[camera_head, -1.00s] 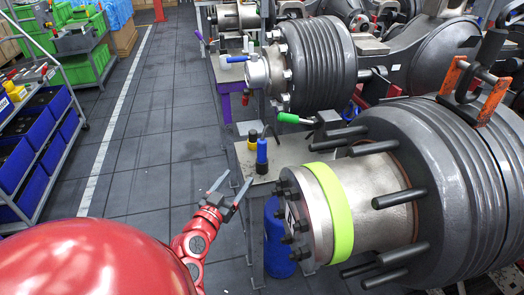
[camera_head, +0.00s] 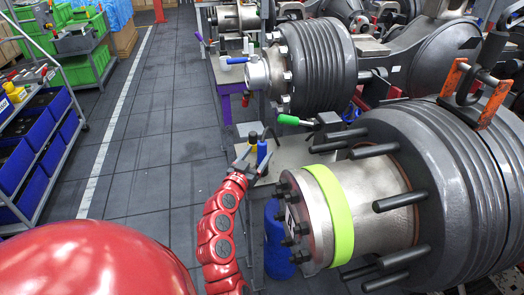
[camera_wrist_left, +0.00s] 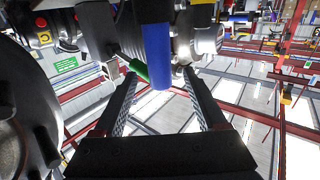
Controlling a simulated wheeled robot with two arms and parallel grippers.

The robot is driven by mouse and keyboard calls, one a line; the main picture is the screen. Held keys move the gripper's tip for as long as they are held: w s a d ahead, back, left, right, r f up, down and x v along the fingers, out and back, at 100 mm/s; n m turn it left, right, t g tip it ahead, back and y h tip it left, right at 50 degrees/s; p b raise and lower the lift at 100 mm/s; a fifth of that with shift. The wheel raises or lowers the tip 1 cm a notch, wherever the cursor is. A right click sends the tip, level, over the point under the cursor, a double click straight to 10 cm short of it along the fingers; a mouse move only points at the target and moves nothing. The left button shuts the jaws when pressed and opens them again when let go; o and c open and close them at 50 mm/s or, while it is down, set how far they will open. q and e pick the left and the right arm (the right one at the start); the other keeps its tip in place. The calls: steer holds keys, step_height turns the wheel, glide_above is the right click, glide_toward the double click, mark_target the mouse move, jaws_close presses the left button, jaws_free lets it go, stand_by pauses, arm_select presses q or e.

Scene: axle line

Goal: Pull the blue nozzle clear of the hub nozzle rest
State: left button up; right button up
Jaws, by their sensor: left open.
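The blue nozzle (camera_head: 262,151) stands upright beside a yellow-and-black nozzle on the hub nozzle rest (camera_head: 290,152), a pale grey plate left of the large hub. My left gripper (camera_head: 256,162) is at the near side of the blue nozzle and partly hides its lower part. In the left wrist view the blue nozzle (camera_wrist_left: 157,55) shows between the two spread fingers of my left gripper (camera_wrist_left: 160,80). The gripper is open; I cannot tell whether either finger touches the nozzle. My right gripper is not in view.
The yellow-and-black nozzle (camera_head: 252,139) stands close to the left gripper. The large hub (camera_head: 375,195) with a lime band and protruding studs is to the right. A green-handled tool (camera_head: 290,119) is just behind. Floor on the left is clear.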

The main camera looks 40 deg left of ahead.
mark_target(260, 151)
arm_select(q)
steer(key=shift+w+a+p, duration=0.15)
steer(key=shift+w+p, duration=0.1)
steer(key=shift+w, duration=0.6)
steer(key=shift+w+a+p, duration=0.15)
steer(key=shift+w+p, duration=0.1)
steer(key=shift+w, duration=0.6)
steer(key=shift+c, duration=0.3)
jaws_close()
